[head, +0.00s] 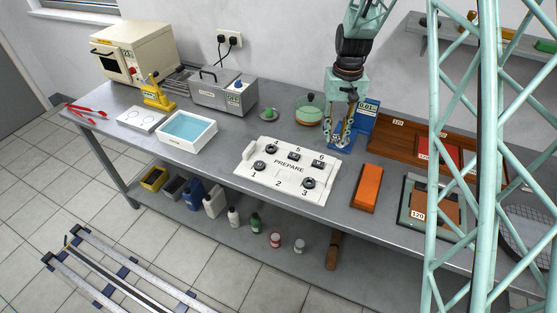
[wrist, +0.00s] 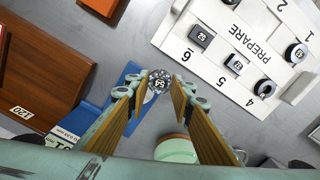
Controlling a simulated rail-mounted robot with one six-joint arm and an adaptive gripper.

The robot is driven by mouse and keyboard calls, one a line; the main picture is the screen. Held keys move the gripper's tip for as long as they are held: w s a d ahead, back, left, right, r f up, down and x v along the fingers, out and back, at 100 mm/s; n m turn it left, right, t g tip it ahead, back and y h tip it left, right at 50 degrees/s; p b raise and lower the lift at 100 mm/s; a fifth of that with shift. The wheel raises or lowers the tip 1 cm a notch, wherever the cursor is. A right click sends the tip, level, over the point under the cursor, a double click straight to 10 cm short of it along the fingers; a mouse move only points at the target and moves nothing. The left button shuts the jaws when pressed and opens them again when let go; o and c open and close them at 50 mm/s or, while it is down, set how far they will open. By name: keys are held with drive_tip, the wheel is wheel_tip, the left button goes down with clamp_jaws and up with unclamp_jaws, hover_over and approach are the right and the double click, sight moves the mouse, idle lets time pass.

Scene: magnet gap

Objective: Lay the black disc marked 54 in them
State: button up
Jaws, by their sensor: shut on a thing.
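My gripper (wrist: 160,86) is shut on a small dark disc (wrist: 156,87), held between its fingertips. The disc's pale number looks like 54. In the head view my gripper (head: 341,145) points down at the back of the bench. Its tips are in front of a blue device labelled 0.01 (head: 368,112), which also shows in the wrist view (wrist: 128,76). The device's blue lower part lies beside and below the fingertips. I cannot tell whether the disc touches it. The disc is too small to make out in the head view.
A white PREPARE board (head: 288,177) with numbered places lies to the front left; place 2 is empty and the others hold dark discs or blocks. An orange block (head: 367,188) lies to the right. A green round lidded pot (head: 309,112) stands left of my gripper, near it.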

sight(284, 176)
drive_tip(key=shift+a, duration=0.15)
idle(0.3)
drive_tip(key=shift+s+a, duration=0.2)
drive_tip(key=shift+a, duration=0.2)
drive_tip(key=s+a+m+p, duration=0.1)
drive_tip(key=s+a, duration=0.2)
drive_tip(key=a, duration=0.2)
drive_tip(key=s+a+r+m+p, duration=0.1)
drive_tip(key=s+a, duration=0.3)
drive_tip(key=a, duration=0.2)
drive_tip(key=s+a+m+p, duration=0.1)
drive_tip(key=s+a+p, duration=0.1)
drive_tip(key=s+a, duration=0.2)
drive_tip(key=shift+a+r, duration=0.2)
drive_tip(key=shift+a, duration=0.5)
drive_tip(key=shift+s+a+m, duration=0.3)
drive_tip(key=shift+s+a, duration=0.25)
drive_tip(key=shift+f, duration=0.15)
drive_tip(key=shift+f+b, duration=1.85)
drive_tip(key=shift+f, duration=0.75)
drive_tip(key=shift+f, duration=0.25)
drive_tip(key=o, duration=0.9)
